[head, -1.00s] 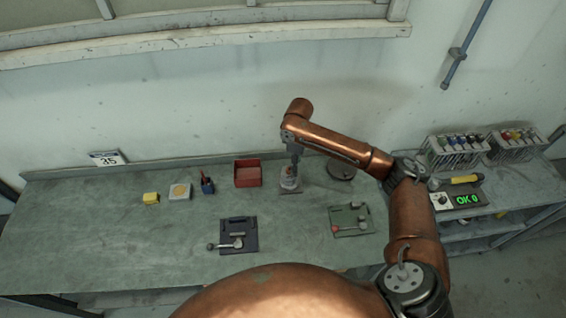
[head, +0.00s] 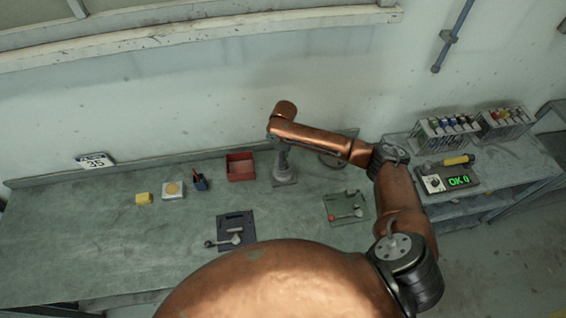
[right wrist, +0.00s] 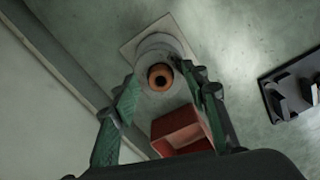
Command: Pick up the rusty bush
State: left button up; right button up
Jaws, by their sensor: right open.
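The rusty bush (right wrist: 160,77) shows in the right wrist view as an orange-brown ring with a dark hole. It sits on top of a round grey gate valve body (right wrist: 161,46) on a pale square base. My right gripper (right wrist: 166,82) is open, with its green-padded fingers on either side of the bush and a visible gap to it. In the head view my right gripper (head: 283,158) points down over the valve (head: 285,180), and the bush is hidden there. My left gripper is not in view.
A red bin (head: 241,167) stands close left of the valve. A dark fixture plate (head: 236,231) and a green one (head: 346,207) lie nearer on the bench.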

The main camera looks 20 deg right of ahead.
jog(key=shift+f, duration=0.15)
jog(key=c, duration=0.8)
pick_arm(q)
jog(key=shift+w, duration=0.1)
pick_arm(e)
grip_shut()
